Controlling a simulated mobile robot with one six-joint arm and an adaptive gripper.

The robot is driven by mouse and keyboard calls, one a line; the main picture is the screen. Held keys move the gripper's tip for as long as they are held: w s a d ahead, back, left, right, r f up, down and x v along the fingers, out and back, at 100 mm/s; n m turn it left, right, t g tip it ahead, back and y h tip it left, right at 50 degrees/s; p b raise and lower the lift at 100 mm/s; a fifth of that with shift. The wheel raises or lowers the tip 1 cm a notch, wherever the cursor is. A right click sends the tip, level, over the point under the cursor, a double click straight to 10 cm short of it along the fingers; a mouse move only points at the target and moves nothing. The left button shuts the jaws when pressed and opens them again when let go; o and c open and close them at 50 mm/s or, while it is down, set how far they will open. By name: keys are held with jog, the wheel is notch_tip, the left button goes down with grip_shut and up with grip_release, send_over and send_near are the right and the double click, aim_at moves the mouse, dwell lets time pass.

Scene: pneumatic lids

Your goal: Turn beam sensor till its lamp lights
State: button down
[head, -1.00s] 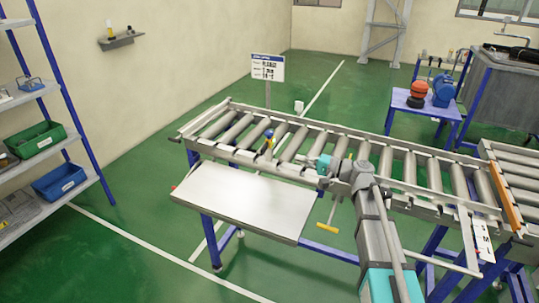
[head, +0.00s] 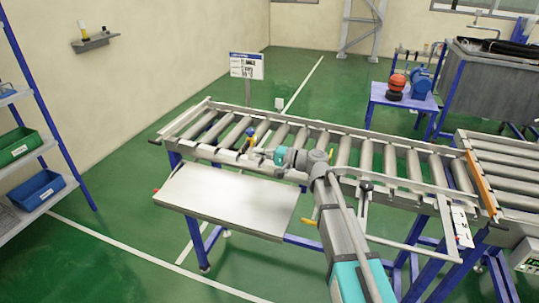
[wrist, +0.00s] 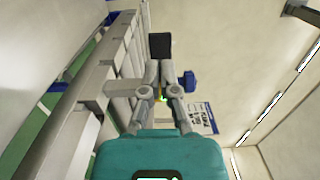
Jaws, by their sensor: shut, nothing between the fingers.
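A blue part (wrist: 190,80), probably of the sensor, shows just right of the fingers. A dark block (wrist: 160,46) shows beyond the fingertips. No lit lamp can be made out for certain; a small yellow-green spot (wrist: 163,98) shows between the finger links.
The roller conveyor (head: 345,150) runs across the view, with a pale flat table (head: 225,200) before it. A small white box (head: 279,103) stands at the far rail. A sign (head: 246,66) stands behind.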

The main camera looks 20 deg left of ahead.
jog(key=shift+a, duration=1.2)
jog(key=shift+a, duration=0.55)
jog(key=shift+d, duration=0.1)
send_near(246, 150)
jog(key=shift+s+d+r, duration=0.1)
jog(key=shift+s+d, duration=0.15)
jog(key=shift+s, duration=0.25)
jog(key=shift+s+d, duration=0.25)
jog(key=shift+s, duration=0.25)
jog(key=shift+s, duration=0.1)
